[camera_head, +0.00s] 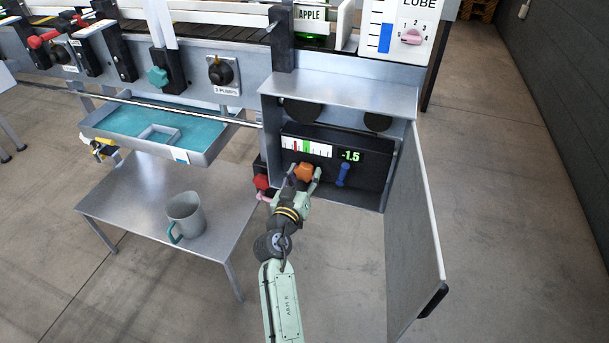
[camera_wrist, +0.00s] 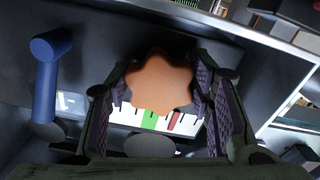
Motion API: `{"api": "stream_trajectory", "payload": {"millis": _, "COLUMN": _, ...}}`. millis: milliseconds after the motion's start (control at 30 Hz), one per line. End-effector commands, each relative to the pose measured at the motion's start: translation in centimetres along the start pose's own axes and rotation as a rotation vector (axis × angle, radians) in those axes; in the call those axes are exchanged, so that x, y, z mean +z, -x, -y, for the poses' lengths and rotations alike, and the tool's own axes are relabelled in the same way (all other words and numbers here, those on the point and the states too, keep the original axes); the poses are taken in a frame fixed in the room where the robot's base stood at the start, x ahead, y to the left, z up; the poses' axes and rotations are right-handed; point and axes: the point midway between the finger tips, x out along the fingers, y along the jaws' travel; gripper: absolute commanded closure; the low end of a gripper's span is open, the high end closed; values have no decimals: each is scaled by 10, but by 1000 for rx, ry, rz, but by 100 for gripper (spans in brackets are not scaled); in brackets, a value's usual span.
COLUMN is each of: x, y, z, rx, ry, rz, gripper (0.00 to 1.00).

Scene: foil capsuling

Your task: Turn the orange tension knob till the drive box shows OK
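The orange tension knob (camera_head: 304,172) is on the dark drive box (camera_head: 372,174) inside an open cabinet. In the wrist view the lobed knob (camera_wrist: 158,80) sits between the two fingers of my gripper (camera_wrist: 160,92). The pads meet its left and right edges with no clear gap. In the head view my gripper (camera_head: 304,182) reaches up to the knob from the front. The green display (camera_head: 350,156) reads -1.5. On the white scale (camera_head: 307,147) a red mark stands left of the green band. No OK is visible.
A blue lever (camera_head: 343,174) sits right of the knob; it is at left in the wrist view (camera_wrist: 46,80). A red knob (camera_head: 262,182) is left of the cabinet. The open door (camera_head: 413,225) bounds the right side. A mug (camera_head: 186,215) stands on the table (camera_head: 125,205).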

Motion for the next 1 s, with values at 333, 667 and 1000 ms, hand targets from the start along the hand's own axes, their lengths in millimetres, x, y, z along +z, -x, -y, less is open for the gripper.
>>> {"api": "stream_trajectory", "payload": {"millis": 333, "x": 0, "y": 0, "z": 0, "rx": -1, "ry": 0, "rz": 0, "gripper": 78}}
{"api": "stream_trajectory", "payload": {"millis": 667, "x": 0, "y": 0, "z": 1, "rx": -2, "ry": 38, "rz": -1, "gripper": 80}}
{"api": "stream_trajectory", "payload": {"millis": 1000, "x": -1, "y": 0, "z": 0, "rx": -1, "ry": 261, "rz": -1, "gripper": 80}}
